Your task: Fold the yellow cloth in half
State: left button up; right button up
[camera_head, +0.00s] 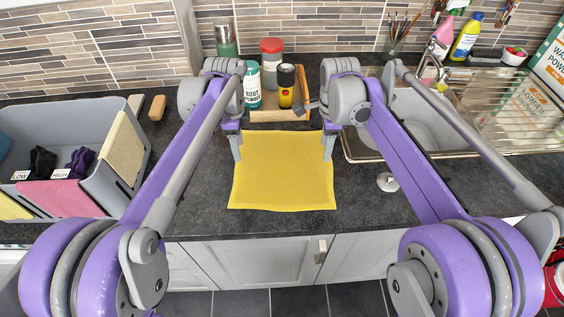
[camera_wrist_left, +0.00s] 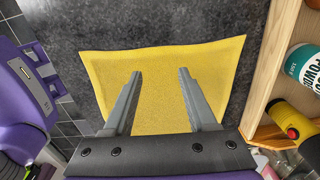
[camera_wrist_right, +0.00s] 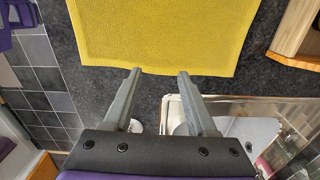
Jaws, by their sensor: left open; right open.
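The yellow cloth (camera_head: 283,172) lies flat and spread out on the dark worktop in the head view. It also shows in the left wrist view (camera_wrist_left: 160,90) and the right wrist view (camera_wrist_right: 160,35). My left gripper (camera_head: 237,155) is at the cloth's left side near its far corner; in its wrist view the open fingers (camera_wrist_left: 160,72) are over the cloth with nothing between them. My right gripper (camera_head: 328,155) is at the cloth's right side near the far corner; its open fingers (camera_wrist_right: 160,72) are empty, with their tips at the cloth's edge. I cannot tell whether either gripper touches the cloth.
A wooden caddy (camera_head: 280,115) with bottles and jars stands just behind the cloth. The sink (camera_head: 430,135) is to the right, with a metal plug (camera_head: 387,182) on the worktop before it. A grey bin (camera_head: 122,165) holding cloths stands left.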

aim_at(242, 167)
pick_arm(q)
notch_tip(242, 167, down, 5)
jog(key=shift+f, duration=0.1)
pick_arm(e)
notch_tip(242, 167, down, 5)
jog(key=shift+w+f, duration=0.1)
pick_arm(q)
jog(key=shift+f, duration=0.45)
pick_arm(e)
jog(key=shift+f, duration=0.4)
jog(key=shift+f, duration=0.1)
pick_arm(q)
jog(key=shift+f, duration=0.25)
pick_arm(e)
jog(key=shift+f, duration=0.2)
pick_arm(q)
jog(key=shift+s+r, duration=0.1)
jog(key=shift+s, duration=0.05)
jog(key=shift+c, duration=1.3)
pick_arm(e)
jog(key=shift+s+r, duration=0.15)
jog(key=shift+s, duration=0.05)
jog(key=shift+c, duration=1.3)
pick_arm(q)
grip_shut()
pick_arm(e)
grip_shut()
